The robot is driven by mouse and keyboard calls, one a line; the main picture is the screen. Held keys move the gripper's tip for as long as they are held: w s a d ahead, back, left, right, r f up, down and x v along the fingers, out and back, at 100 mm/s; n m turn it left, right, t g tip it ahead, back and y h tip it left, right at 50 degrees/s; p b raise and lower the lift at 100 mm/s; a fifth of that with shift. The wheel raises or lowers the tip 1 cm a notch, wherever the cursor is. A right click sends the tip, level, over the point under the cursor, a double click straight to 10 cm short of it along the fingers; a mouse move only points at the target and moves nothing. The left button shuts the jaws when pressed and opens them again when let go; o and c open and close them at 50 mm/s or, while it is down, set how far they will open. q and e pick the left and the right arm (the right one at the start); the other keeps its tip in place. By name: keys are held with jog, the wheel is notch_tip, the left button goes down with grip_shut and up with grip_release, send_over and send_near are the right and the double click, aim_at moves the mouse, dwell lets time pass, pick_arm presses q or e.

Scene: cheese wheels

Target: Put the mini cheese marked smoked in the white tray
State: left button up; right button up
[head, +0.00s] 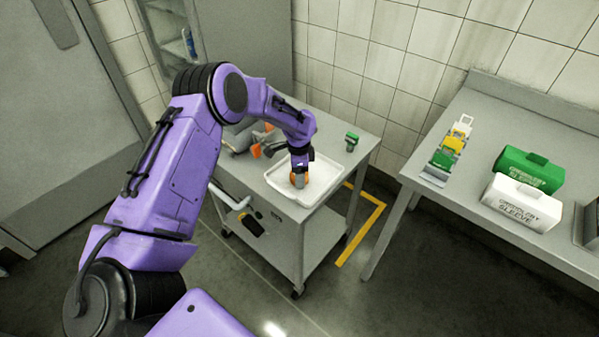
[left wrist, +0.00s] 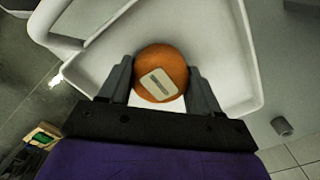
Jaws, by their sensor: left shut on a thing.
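The white tray (head: 325,181) lies on top of a grey cart in the head view. My left gripper (head: 298,174) reaches down over the tray. It is shut on an orange mini cheese (head: 299,181), which is at or just above the tray floor; I cannot tell whether it touches. In the left wrist view the round orange cheese (left wrist: 161,72) sits between the two dark fingers of the gripper (left wrist: 159,85). It carries a pale label with a dark bar, too small to read. The tray (left wrist: 222,50) spreads behind it. My right gripper is not in view.
Orange items (head: 256,151) lie left of the tray, partly hidden by my arm. A small green object (head: 352,140) stands at the cart's back right. A side table at right holds a green sleeve box (head: 528,171) and a white one (head: 522,205).

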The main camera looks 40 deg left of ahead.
pick_arm(q)
jog(key=shift+f, duration=0.2)
jog(key=o, duration=1.1)
jog(key=shift+r, duration=0.1)
jog(key=shift+r, duration=0.25)
notch_tip(320, 180, up, 12)
jog(key=shift+f+b, duration=0.1)
jog(key=shift+b, duration=1)
